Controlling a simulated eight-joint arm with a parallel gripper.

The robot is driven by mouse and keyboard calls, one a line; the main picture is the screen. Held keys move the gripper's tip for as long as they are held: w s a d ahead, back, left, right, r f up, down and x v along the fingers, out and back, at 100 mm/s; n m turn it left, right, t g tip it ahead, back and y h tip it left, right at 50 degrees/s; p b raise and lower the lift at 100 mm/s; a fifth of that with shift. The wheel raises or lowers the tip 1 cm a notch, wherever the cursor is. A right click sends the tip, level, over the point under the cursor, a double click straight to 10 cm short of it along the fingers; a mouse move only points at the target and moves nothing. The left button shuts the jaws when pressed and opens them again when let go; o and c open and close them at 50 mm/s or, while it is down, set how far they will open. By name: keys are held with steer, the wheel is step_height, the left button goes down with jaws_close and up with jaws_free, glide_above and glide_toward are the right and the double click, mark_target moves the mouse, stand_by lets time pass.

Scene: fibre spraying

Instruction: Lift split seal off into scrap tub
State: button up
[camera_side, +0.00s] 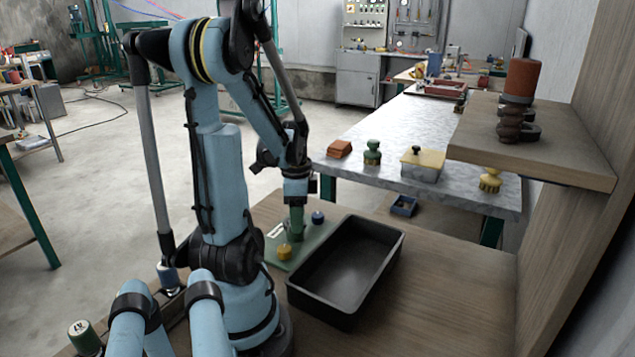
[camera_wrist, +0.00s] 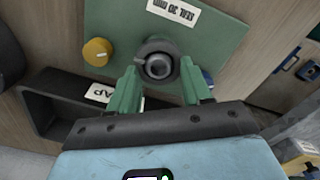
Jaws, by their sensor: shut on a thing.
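My gripper (camera_side: 296,230) points down over the green plate (camera_side: 276,243); it also shows in the wrist view (camera_wrist: 159,72). Its green fingers are closed on either side of a dark ring-shaped seal (camera_wrist: 158,45), seen end-on. A lighter grey round part shows inside the ring. I cannot tell whether the seal is still seated or clear of the plate. In the side view the fingers hide the seal. The black scrap tub (camera_side: 389,267) stands empty just right of the plate; its wall (camera_wrist: 62,87) and part of its label show at the lower left in the wrist view.
On the plate (camera_wrist: 228,30) are a yellow knob (camera_wrist: 97,52), a blue knob (camera_wrist: 207,78) and a "SEAL 30 mm" label (camera_wrist: 173,11). A wooden shelf (camera_side: 540,140) juts in at the right. Beyond stands a metal table (camera_side: 390,130). Wooden bench right of the tub is clear.

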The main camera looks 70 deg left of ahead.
steer(key=shift+r, duration=0.1)
steer(key=shift+r, duration=0.75)
steer(key=r, duration=0.2)
steer(key=d+r, duration=0.1)
steer(key=shift+w, duration=0.25)
steer(key=w+d+r, duration=0.5)
steer(key=d+r, duration=0.1)
steer(key=d, duration=0.3)
steer(key=w+d+f, duration=0.2)
steer(key=d+f, duration=0.1)
steer(key=d, duration=1.3)
glide_above(353, 274)
steer(key=shift+m, duration=0.3)
step_height(353, 274, down, 7)
steer(key=shift+f, duration=2.2)
